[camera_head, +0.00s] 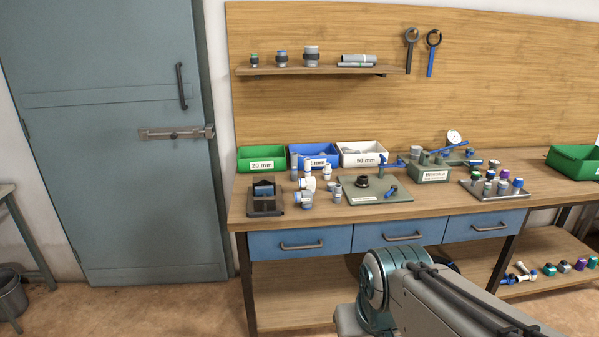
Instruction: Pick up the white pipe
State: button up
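Several white and blue pipe pieces stand or lie on the workbench, left of the middle. A pale piece (308,183) lies near a short upright white piece (327,171) and a white-and-blue piece (303,200) by the front edge. Light grey pipe lengths (358,60) lie on the wall shelf. I cannot tell which of these is the white pipe. My arm shows at the lower right, in front of the bench and apart from the pieces. My gripper is not in view.
The wooden bench (440,204) holds green (262,165), blue (313,149) and white (362,160) bins, a green mat (361,198), a dark stand (265,206) and a metal tray (510,193) of fittings. More fittings sit on the lower shelf. Blue drawers (300,243) face me.

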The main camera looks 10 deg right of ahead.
aim_at(307, 161)
jog(key=z, duration=0.1)
jog(key=i, duration=1.85)
jog(key=z, duration=0.45)
